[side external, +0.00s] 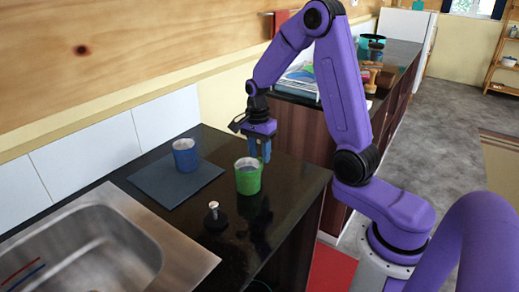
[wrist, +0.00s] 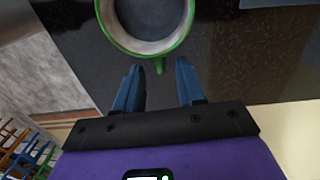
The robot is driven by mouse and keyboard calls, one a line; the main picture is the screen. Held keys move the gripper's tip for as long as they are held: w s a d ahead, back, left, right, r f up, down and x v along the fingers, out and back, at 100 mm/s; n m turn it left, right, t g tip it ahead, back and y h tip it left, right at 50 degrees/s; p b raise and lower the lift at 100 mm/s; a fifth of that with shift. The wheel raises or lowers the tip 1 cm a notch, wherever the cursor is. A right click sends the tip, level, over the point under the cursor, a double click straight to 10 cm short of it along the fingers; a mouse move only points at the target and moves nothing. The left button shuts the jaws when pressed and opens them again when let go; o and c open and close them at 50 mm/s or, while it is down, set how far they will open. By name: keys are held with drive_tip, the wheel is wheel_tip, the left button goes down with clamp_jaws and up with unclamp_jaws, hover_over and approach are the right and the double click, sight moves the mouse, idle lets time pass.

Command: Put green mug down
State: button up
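The green mug (side external: 248,180) appears to stand upright on the black countertop (side external: 290,185). The fingers do not appear to touch the mug.
A blue mug (side external: 185,155) stands on a dark square board (side external: 165,185) at the left. A dark stopper with a pale knob (side external: 215,216) sits in front of the green mug. A steel sink (side external: 110,245) is at front left. Bare counter lies right of the mug.

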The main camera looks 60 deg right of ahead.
wheel_tip(320, 180, up, 12)
drive_tip(key=s+a+f+n, duration=0.2)
drive_tip(key=s+a+n, duration=0.7)
drive_tip(key=a+n, duration=0.55)
drive_tip(key=s+f+n, duration=0.2)
drive_tip(key=s+n, duration=1.4)
drive_tip(key=s, duration=0.1)
drive_tip(key=shift+a+f+t, duration=0.3)
drive_tip(key=shift+a+t, duration=0.05)
drive_tip(key=shift+t, duration=0.05)
drive_tip(key=shift+o, duration=0.2)
